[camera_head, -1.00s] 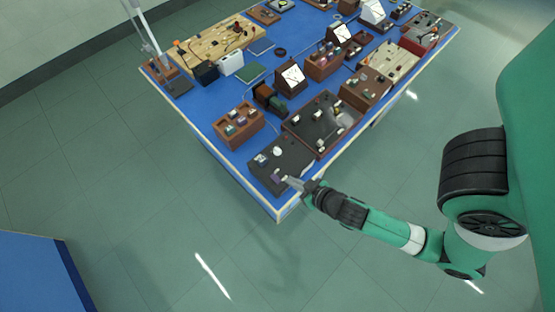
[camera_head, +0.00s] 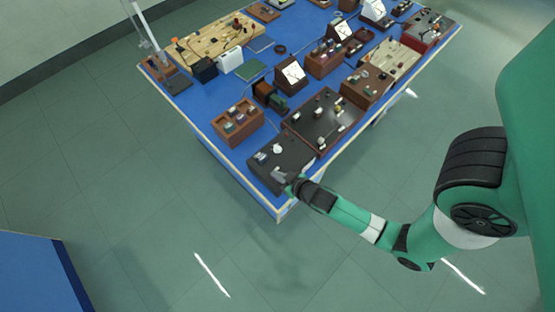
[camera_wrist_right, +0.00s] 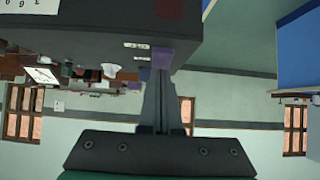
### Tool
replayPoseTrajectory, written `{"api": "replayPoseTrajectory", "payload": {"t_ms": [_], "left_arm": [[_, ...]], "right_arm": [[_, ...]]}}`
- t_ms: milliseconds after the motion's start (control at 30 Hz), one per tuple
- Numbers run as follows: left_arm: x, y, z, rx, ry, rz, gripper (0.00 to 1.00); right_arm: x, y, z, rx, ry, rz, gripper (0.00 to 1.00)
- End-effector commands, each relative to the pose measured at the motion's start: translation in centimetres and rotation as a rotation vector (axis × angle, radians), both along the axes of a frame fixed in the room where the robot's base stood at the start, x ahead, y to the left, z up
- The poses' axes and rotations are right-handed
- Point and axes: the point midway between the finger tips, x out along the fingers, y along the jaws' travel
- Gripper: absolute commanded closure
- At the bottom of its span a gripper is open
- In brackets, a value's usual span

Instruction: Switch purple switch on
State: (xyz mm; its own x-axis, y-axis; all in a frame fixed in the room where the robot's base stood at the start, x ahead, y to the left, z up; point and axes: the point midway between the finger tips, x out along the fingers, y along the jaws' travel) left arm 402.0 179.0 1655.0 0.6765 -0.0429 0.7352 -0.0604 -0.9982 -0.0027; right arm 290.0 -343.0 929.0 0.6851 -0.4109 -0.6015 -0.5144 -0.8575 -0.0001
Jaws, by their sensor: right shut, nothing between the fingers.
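A dark instrument box (camera_head: 265,168) sits at the near corner of the blue bench. My right gripper (camera_head: 281,177) is at the box's front edge, its fingers shut and empty. In the right wrist view the shut fingers (camera_wrist_right: 160,78) reach up to the dark box (camera_wrist_right: 90,32). A purple switch (camera_wrist_right: 162,57) shows right at the fingertips, partly covered by them; I cannot tell whether they touch. A second purple piece (camera_wrist_right: 134,87) shows lower left of the tips. In the head view the gripper covers the purple switch. My left gripper is not in view.
A brown box with switches (camera_head: 237,122) stands to the left, and a wider dark panel (camera_head: 325,118) lies behind. Several other instruments crowd the blue bench (camera_head: 212,95). The floor in front of the bench is free.

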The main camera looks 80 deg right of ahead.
Motion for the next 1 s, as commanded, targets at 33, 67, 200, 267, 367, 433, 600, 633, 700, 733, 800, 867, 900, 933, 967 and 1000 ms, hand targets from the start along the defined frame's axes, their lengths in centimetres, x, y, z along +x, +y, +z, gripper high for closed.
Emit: {"api": "replayPoseTrajectory", "payload": {"t_ms": [33, 67, 200, 267, 367, 433, 600, 633, 700, 733, 800, 867, 900, 933, 967, 1000], "left_arm": [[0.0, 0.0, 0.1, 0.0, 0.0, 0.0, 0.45], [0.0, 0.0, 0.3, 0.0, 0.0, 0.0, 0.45], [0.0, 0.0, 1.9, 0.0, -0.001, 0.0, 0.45], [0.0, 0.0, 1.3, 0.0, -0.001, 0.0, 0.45], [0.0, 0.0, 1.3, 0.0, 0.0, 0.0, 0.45], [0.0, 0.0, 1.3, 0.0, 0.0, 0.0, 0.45], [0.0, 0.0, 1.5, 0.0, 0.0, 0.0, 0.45], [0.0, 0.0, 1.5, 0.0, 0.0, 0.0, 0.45], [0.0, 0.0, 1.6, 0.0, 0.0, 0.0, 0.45], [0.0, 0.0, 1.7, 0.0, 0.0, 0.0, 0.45], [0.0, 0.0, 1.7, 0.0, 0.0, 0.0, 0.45], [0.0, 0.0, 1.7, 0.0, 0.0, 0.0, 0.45], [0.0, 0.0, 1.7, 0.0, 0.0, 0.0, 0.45], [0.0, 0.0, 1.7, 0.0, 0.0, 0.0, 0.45], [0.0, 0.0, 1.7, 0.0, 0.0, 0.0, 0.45], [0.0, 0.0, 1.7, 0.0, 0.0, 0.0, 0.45]], "right_arm": [[0.0, 0.0, 0.0, 0.001, 0.001, 0.0, 1.0], [0.0, 0.0, 0.1, 0.003, 0.004, 0.0, 1.0], [0.2, -0.2, 0.1, 0.03, 0.052, -0.002, 1.0], [0.2, -0.1, -0.4, 0.028, 0.05, -0.001, 1.0], [0.2, -0.1, -0.4, 0.028, 0.05, -0.001, 1.0], [0.2, -0.1, -0.4, 0.027, 0.049, -0.001, 1.0], [0.6, -0.4, -0.2, 0.027, 0.048, -0.002, 1.0], [0.8, -0.5, -0.1, 0.028, 0.047, -0.002, 1.0], [1.1, -0.7, 0.0, 0.027, 0.047, -0.002, 1.0], [1.2, -0.8, 0.1, 0.027, 0.047, -0.002, 1.0], [1.4, -0.9, 0.1, 0.027, 0.048, -0.002, 1.0], [1.5, -0.9, 0.1, 0.028, 0.049, -0.002, 1.0], [1.5, -0.9, 0.1, 0.028, 0.049, -0.002, 1.0], [1.5, -0.9, 0.1, 0.028, 0.049, -0.002, 1.0], [1.5, -0.9, 0.1, 0.028, 0.049, -0.002, 1.0], [1.5, -0.9, 0.1, 0.028, 0.049, -0.002, 1.0]]}}
